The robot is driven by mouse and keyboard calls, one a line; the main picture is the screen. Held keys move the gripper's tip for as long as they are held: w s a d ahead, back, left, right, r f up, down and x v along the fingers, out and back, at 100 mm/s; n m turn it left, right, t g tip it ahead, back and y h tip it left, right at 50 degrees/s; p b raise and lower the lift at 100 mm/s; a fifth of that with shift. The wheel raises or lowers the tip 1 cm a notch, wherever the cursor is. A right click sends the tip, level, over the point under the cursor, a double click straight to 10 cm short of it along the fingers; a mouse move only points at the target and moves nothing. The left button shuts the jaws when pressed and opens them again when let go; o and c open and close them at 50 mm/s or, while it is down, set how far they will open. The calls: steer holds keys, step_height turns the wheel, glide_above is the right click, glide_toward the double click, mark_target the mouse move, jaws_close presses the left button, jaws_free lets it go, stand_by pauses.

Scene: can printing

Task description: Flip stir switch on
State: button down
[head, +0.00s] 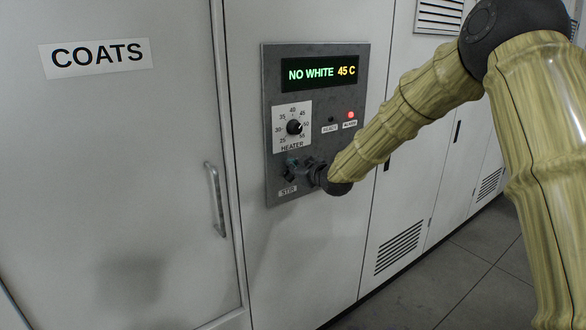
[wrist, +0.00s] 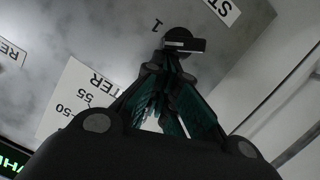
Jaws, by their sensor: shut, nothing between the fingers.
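The stir switch (wrist: 184,44) is a dark round base with a pale-edged rocker or lever, beside a "1" mark and the STIR label (wrist: 222,10) in the wrist view. In the head view the STIR label (head: 288,190) shows low on the grey control panel (head: 316,90), with the switch mostly hidden by my gripper. My gripper (head: 292,171) is at the panel just above that label. In the wrist view my gripper (wrist: 168,66) has its fingers together and empty, tips right by the switch. I cannot tell whether they touch it, or the switch's position.
Above is the heater dial (head: 294,127), and a display (head: 320,74) reading "NO WHITE 45 C". A COATS door (head: 120,180) with a handle (head: 216,200) is at left. Floor (head: 470,280) at right is clear.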

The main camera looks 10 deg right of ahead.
mark_target(288, 154)
steer(key=shift+w+d+m+g+y+b, duration=0.3)
steer(key=shift+d+m+y, duration=0.2)
steer(key=shift+m, duration=0.7)
stand_by(0.3)
steer(key=shift+r, duration=0.1)
steer(key=r, duration=0.2)
steer(key=r+p, duration=0.1)
steer(key=shift+s+a+r, duration=0.3)
steer(key=shift+s+r, duration=0.05)
steer(key=shift+r, duration=0.05)
steer(key=b+v, duration=0.3)
steer(key=v, duration=0.6)
steer(key=shift+s, duration=0.45)
steer(key=shift+a, duration=0.15)
steer(key=shift+f, duration=0.1)
